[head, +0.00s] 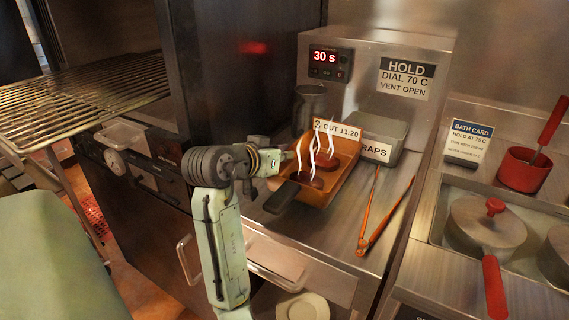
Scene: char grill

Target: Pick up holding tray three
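An orange-brown tray (343,184) sits on the steel counter in the head view. It holds dark, steaming pieces of food (311,180). A card reading "OUT 11:20" (342,131) stands at its back; the digit before "OUT" looks like a 2 but is partly veiled by steam. I see no clear "three". My gripper (278,168) is at the tray's left end, very close to it. A dark block (281,197) beside the tray's near left corner may be a handle or a finger. I cannot tell contact, or whether the fingers are open or shut.
Orange tongs (378,221) lie right of the tray. A metal bin marked "RAPS" (378,137) and a dark cup (310,106) stand behind it. Lidded pots (485,226) and a red cup (524,171) are at right. An oven rack (75,95) juts out at left.

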